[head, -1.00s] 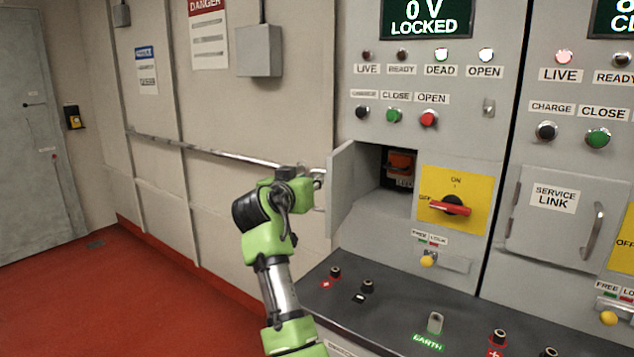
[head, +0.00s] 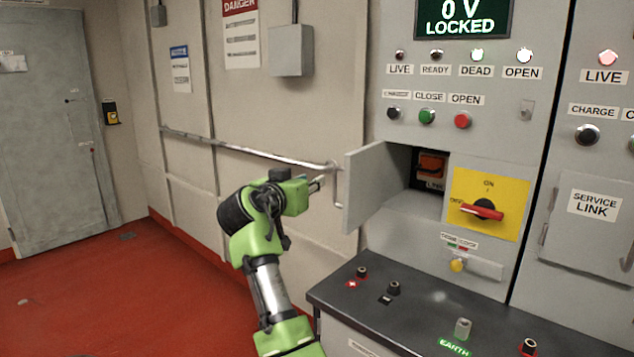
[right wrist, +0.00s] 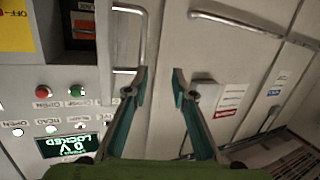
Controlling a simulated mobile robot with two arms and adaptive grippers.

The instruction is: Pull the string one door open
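The string one door (head: 378,190) is a grey panel standing open, swung out to the left of its compartment. Its handle (head: 338,188) is a metal bar on the outer face, seen nearly edge-on. The handle (right wrist: 140,42) also shows in the right wrist view, ahead of the fingers. My right gripper (head: 320,183) is just left of the handle, apart from it. In the right wrist view my right gripper (right wrist: 158,78) has its two teal fingers spread with nothing between them. Inside the compartment sits an orange-topped link (head: 431,164). My left gripper is out of view.
A yellow plate with a red rotary switch (head: 484,209) is right of the compartment. A dark ledge (head: 420,312) with terminals juts out below. A wall rail (head: 240,148) runs behind my arm. The red floor at left is clear.

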